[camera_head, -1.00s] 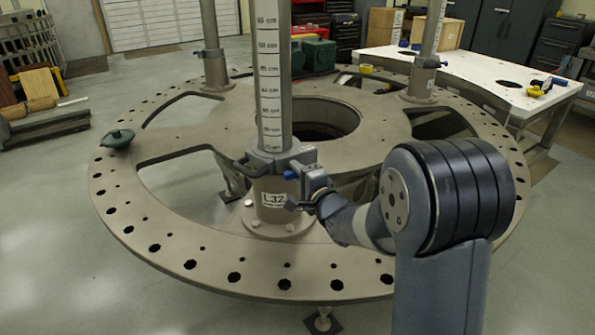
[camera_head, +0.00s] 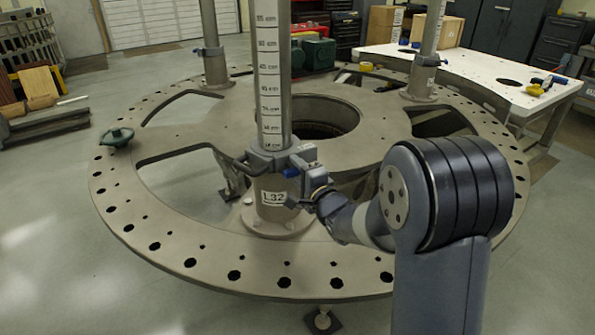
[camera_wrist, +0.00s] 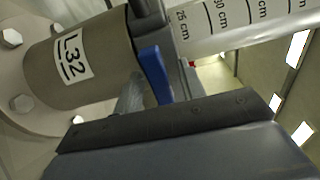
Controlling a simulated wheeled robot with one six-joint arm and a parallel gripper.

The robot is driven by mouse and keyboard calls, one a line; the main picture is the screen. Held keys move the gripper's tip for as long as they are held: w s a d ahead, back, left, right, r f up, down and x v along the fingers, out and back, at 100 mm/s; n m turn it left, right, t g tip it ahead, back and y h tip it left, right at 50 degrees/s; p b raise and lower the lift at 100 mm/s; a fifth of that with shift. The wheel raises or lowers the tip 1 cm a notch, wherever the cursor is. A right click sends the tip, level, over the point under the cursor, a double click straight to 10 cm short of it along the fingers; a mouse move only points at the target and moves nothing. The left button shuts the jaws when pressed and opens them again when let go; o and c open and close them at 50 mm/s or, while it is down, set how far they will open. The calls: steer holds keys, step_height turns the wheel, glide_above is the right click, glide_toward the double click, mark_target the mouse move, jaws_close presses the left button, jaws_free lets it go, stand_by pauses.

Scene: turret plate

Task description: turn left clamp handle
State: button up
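The front post (camera_head: 270,75) has a printed cm scale and stands in a round base sleeve labelled L32 (camera_head: 273,200). A grey clamp (camera_head: 268,160) with a dark handle on its left side rings the post above the label. A blue lever (camera_head: 291,173) sits on the clamp's right side; it also shows in the wrist view (camera_wrist: 154,74), close beyond the grey gripper body. My gripper (camera_head: 308,198) is at the clamp's right side, beside the blue lever. Its fingertips are small and partly hidden, so contact and opening cannot be made out.
The post stands on a large round metal plate (camera_head: 190,262) with holes and cut-outs. Two other posts with clamps (camera_head: 208,52) (camera_head: 427,60) rise behind. A white worktable (camera_head: 480,72) is at the back right.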

steer(key=b+v, duration=0.2)
steer(key=v, duration=0.8)
steer(key=shift+s+d, duration=0.2)
steer(key=shift+s, duration=0.15)
steer(key=p+x, duration=0.2)
steer(key=x, duration=0.9)
steer(key=shift+s, duration=0.1)
steer(key=shift+s+d, duration=0.1)
